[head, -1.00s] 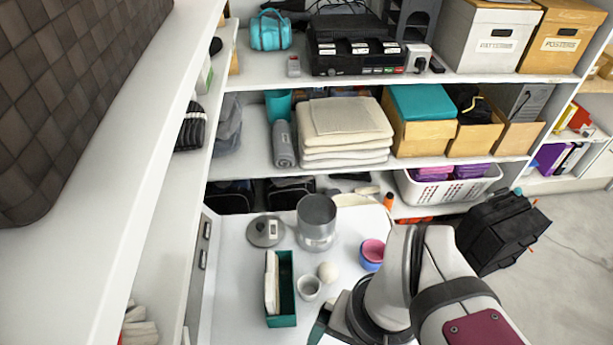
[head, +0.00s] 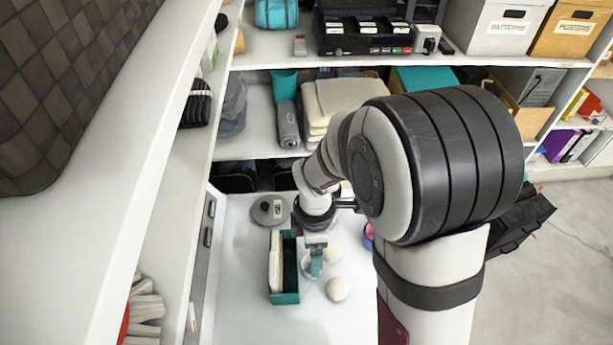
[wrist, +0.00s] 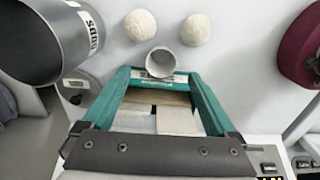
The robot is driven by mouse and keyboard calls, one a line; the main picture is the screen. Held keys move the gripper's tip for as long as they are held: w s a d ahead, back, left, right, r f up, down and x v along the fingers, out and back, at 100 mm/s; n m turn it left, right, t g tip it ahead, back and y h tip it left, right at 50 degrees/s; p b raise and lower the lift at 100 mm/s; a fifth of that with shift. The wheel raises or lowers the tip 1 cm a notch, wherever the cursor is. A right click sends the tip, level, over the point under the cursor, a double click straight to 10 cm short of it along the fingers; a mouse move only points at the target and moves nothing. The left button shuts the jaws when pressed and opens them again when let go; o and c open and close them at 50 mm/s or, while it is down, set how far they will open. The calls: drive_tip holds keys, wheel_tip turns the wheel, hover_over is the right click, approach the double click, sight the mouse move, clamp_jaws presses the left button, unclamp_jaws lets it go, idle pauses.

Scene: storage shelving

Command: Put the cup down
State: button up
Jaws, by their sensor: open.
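A small pale grey cup (head: 308,270) stands on the white surface, right of the green box, partly hidden behind my gripper in the head view. In the wrist view the cup (wrist: 161,62) shows its round mouth. My gripper (head: 316,270) is low at the cup, with teal fingers. In the wrist view my gripper (wrist: 156,76) is open, one finger on each side, with the cup at and just beyond the gap between the tips. I see no finger closed on the cup; whether one touches it is unclear.
A green box (head: 285,297) stands left of the cup. Two pale balls (head: 332,251) (head: 337,289) lie to its right. A metal canister (wrist: 45,35) is close on the left in the wrist view. A grey lid (head: 268,210) lies behind. The front of the surface is clear.

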wheel_tip(320, 180, down, 7)
drive_tip(key=shift+s+f, duration=0.1)
drive_tip(key=shift+f, duration=0.1)
drive_tip(key=c, duration=1.4)
wheel_tip(320, 180, up, 4)
drive_tip(key=shift+a+r, duration=0.1)
drive_tip(key=shift+r, duration=0.1)
drive_tip(key=s+d+r, duration=0.4)
drive_tip(key=d+r, duration=0.3)
drive_tip(key=d, duration=0.4)
drive_tip(key=w+a+r+m, duration=0.2)
drive_tip(key=w+r+m, duration=0.2)
drive_tip(key=r+m, duration=0.45)
drive_tip(key=w+a+r+m, duration=0.3)
drive_tip(key=r+m, duration=0.4)
drive_tip(key=m, duration=0.2)
drive_tip(key=shift+n, duration=0.25)
drive_tip(key=shift+w+d+f, duration=0.6)
drive_tip(key=shift+d+f, duration=1.1)
drive_tip(key=shift+f, duration=2.05)
drive_tip(key=shift+w+d+f, duration=0.65)
drive_tip(key=shift+d+f, duration=1)
drive_tip(key=shift+f, duration=2.15)
drive_tip(key=shift+w+d+f, duration=0.6)
drive_tip(key=shift+d+f, duration=1.1)
drive_tip(key=shift+f, duration=2.05)
